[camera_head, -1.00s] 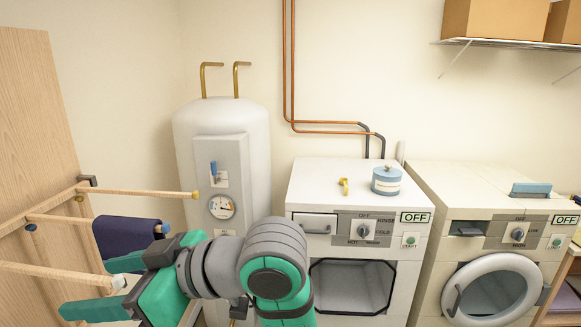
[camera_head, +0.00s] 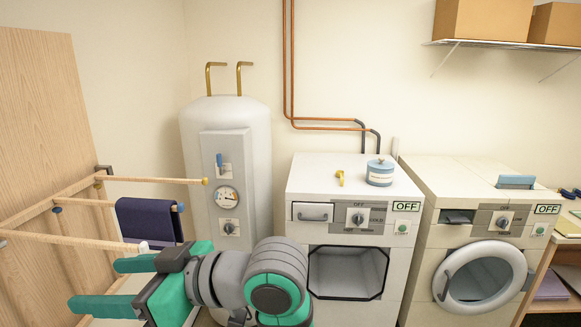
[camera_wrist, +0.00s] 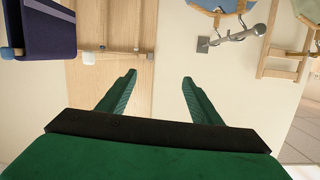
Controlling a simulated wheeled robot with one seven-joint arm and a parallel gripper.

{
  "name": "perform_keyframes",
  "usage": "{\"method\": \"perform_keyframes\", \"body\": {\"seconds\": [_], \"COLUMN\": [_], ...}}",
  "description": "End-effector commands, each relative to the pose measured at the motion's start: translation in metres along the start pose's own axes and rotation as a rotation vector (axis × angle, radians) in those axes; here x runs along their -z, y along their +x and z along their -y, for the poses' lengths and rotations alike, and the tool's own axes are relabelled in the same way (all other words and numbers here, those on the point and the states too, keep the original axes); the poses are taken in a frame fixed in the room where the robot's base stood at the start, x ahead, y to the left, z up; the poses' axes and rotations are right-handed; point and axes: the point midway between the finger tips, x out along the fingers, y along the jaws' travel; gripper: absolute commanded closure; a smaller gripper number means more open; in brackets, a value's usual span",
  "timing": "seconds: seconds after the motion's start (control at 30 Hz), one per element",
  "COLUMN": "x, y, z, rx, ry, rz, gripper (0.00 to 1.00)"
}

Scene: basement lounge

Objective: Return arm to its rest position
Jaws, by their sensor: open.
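My gripper (camera_head: 108,285) is at the lower left of the head view, pointing left in front of the wooden drying rack (camera_head: 110,179). Its two green fingers are spread apart with nothing between them. In the wrist view my gripper (camera_wrist: 158,82) is also open and empty. A dark blue cloth (camera_head: 150,222) hangs on a rod of the rack, just beyond and above the fingers. The cloth also shows at the upper left of the wrist view (camera_wrist: 42,30). My green and grey arm is bent low in front of the white boiler and washer.
A white boiler (camera_head: 226,130) stands behind my arm. A washer (camera_head: 352,215) with an open front and a dryer (camera_head: 470,238) with a round door stand to the right. A blue-lidded tin (camera_head: 380,174) and a small yellow item (camera_head: 340,177) sit on the washer.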

Motion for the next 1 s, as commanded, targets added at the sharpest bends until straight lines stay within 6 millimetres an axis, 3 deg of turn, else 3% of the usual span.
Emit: {"method": "perform_keyframes", "body": {"seconds": [0.27, 0.47, 0.67, 1.0], "x": [-0.021, -0.051, -0.096, -0.198], "y": [0.007, 0.011, 0.009, -0.008], "z": [-0.025, -0.054, -0.084, -0.118], "rx": [-0.052, -0.131, -0.248, -0.504], "ry": [0.111, 0.229, 0.357, 0.532], "rz": [-0.107, -0.219, -0.334, -0.473], "gripper": [0.41, 0.41, 0.41, 0.41]}}
